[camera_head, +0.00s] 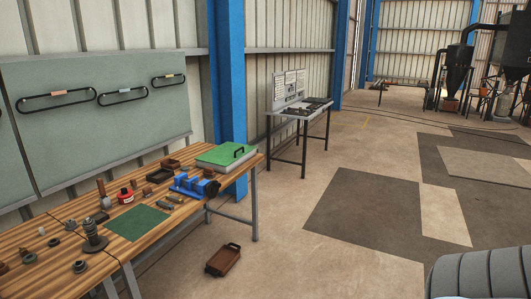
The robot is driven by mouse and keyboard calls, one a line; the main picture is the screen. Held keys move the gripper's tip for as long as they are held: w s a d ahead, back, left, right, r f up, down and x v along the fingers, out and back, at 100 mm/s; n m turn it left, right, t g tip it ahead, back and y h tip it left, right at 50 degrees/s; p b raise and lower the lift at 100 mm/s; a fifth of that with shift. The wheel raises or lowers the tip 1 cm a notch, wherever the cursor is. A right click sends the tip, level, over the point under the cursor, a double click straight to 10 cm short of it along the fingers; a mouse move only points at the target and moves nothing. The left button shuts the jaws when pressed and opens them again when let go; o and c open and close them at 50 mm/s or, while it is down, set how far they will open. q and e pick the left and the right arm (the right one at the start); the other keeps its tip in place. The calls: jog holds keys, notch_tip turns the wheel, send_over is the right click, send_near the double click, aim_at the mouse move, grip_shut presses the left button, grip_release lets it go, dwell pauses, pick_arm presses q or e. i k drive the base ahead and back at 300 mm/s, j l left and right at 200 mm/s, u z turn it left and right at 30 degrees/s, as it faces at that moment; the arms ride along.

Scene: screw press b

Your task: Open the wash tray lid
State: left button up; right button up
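A shallow box with a flat green lid (222,154) sits at the far right end of the wooden workbench. It looks like the wash tray. The lid lies flat and shut on the pale grey body (222,173). A black bar handle (239,151) stands up at the lid's right side. Neither of my grippers is in view. A dark ribbed, rounded shape at the bottom right corner cannot be made out clearly.
The workbench (25,242) holds a blue vise (188,185), a green mat (137,221), a red can (125,196) and several small metal parts. A blue column (229,80) stands behind the box. Open floor lies to the right.

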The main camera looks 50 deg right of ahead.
aim_at(225, 154)
jog(key=z, duration=1.35)
jog(key=u, duration=0.25)
jog(key=i+l+u, duration=0.3)
jog(key=u, duration=0.15)
jog(key=i+l+u, duration=0.35)
jog(key=u, duration=0.15)
jog(key=i+l+u, duration=0.1)
jog(key=l, duration=0.25)
jog(key=i+l+u, duration=0.1)
jog(key=l, duration=0.25)
jog(key=i+l+u, duration=0.1)
jog(key=i+l, duration=0.15)
jog(key=l, duration=0.15)
jog(key=i+l, duration=0.1)
jog(key=l, duration=0.25)
jog(key=i+l, duration=0.15)
jog(key=l, duration=0.2)
jog(key=i+l, duration=0.1)
jog(key=l, duration=0.25)
jog(key=i+l+u, duration=0.1)
jog(key=l, duration=0.25)
jog(key=i+l, duration=0.15)
jog(key=l, duration=0.25)
jog(key=i+l, duration=0.1)
jog(key=l, duration=0.25)
